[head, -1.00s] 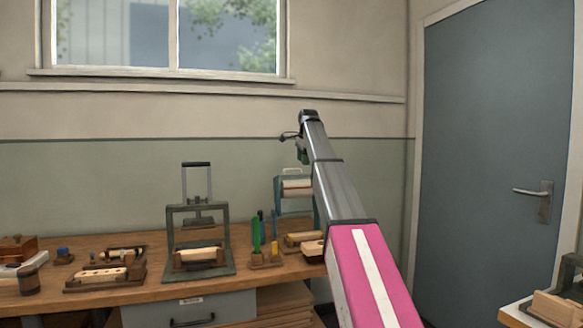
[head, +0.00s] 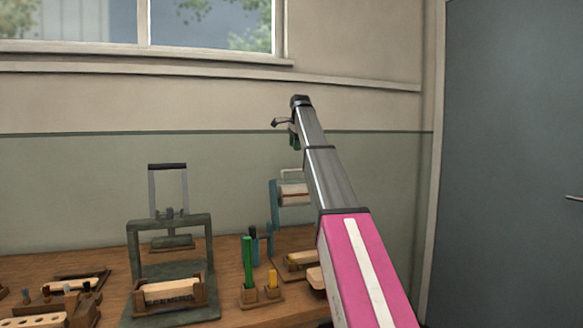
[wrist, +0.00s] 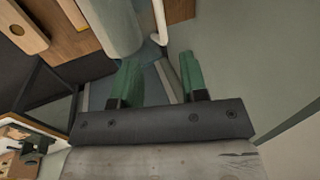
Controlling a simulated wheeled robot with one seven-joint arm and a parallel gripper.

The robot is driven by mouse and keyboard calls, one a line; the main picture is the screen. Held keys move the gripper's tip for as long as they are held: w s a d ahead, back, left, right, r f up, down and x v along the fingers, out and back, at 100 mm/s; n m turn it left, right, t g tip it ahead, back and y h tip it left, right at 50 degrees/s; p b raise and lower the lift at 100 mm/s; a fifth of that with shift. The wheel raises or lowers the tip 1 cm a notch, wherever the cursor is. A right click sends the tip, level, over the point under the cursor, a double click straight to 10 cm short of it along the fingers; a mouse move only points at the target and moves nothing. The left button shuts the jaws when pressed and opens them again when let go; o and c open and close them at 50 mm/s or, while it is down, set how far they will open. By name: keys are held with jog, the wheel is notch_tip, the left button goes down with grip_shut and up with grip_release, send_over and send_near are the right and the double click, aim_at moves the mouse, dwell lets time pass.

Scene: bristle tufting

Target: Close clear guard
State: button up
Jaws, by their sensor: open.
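My gripper (head: 294,138) is raised above the back right of the bench in the head view, its green fingers pointing down. In the wrist view my gripper (wrist: 158,64) is open, with nothing between its two green fingers. A blue-framed fixture (head: 274,207) with a pale roller and a thin white handle (head: 291,171) stands below it, partly hidden by my arm. A white bar (wrist: 160,20) and a grey-blue curved surface (wrist: 112,28) show just beyond the fingers in the wrist view. I cannot tell the clear guard's outline or how far it is open.
A dark green press (head: 141,250) with a tall lever stands left on the wooden bench (head: 222,290). A holder with green and yellow pieces (head: 249,290) stands between press and fixture. Wooden blocks lie at lower left. The wall is close behind; a grey-blue door (head: 510,150) is at right.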

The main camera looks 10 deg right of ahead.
aim_at(293, 170)
jog(key=x, duration=1)
jog(key=shift+w+f, duration=0.1)
jog(key=shift+f, duration=0.3)
grip_shut()
